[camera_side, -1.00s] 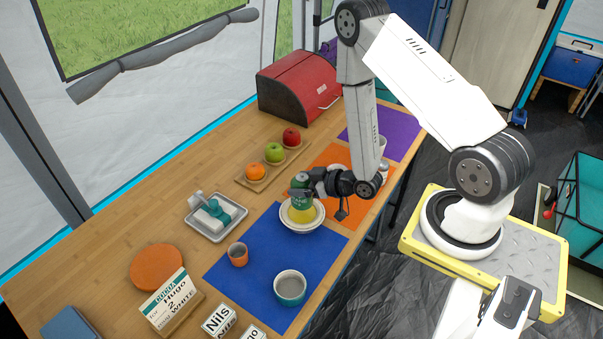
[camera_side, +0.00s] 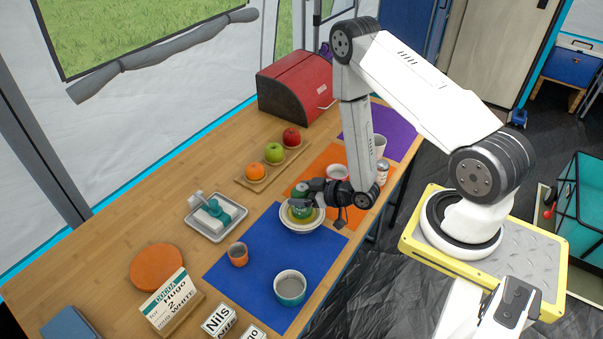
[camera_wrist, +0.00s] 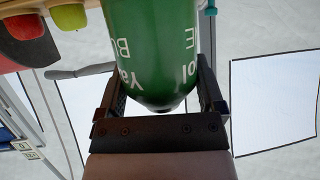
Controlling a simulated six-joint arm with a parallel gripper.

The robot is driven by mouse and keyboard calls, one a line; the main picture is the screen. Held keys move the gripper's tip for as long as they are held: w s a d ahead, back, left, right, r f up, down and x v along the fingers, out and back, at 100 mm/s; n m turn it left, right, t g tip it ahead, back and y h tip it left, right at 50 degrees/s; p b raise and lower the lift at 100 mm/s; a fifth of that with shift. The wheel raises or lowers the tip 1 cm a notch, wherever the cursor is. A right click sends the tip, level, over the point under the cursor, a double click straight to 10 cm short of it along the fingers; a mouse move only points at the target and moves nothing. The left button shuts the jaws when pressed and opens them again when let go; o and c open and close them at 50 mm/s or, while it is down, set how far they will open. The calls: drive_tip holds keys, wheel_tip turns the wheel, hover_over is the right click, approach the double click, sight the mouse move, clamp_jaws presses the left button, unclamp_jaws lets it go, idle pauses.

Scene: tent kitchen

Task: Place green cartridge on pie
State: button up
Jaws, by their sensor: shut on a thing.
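The green cartridge (camera_side: 301,209) is held in my gripper (camera_side: 306,200) over the pale dish (camera_side: 301,230) at the top corner of the blue mat. It also shows in the wrist view (camera_wrist: 155,50), large, with white lettering, between the two black fingers of my gripper (camera_wrist: 160,100). The fingers are shut on it from both sides. The pie (camera_side: 287,214) shows only as a thin yellow-tan edge in the dish, mostly hidden by the cartridge and gripper. Whether the cartridge touches the pie cannot be told.
On the blue mat (camera_side: 255,262) stand a teal bowl (camera_side: 290,288) and, at its left edge, an orange cup (camera_side: 238,255). A grey tray (camera_side: 215,218) lies left. A fruit board (camera_side: 262,184), red bread box (camera_side: 298,88), white cup (camera_side: 379,146) and shaker (camera_side: 382,172) stand farther back.

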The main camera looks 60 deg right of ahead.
drive_tip(key=shift+f, duration=0.1)
drive_tip(key=o, duration=1.2)
drive_tip(key=shift+s, duration=0.15)
drive_tip(key=v, duration=1.1)
drive_tip(key=shift+s+r, duration=0.25)
drive_tip(key=shift+s, duration=0.1)
drive_tip(key=shift+d, duration=0.1)
drive_tip(key=shift+w, duration=0.1)
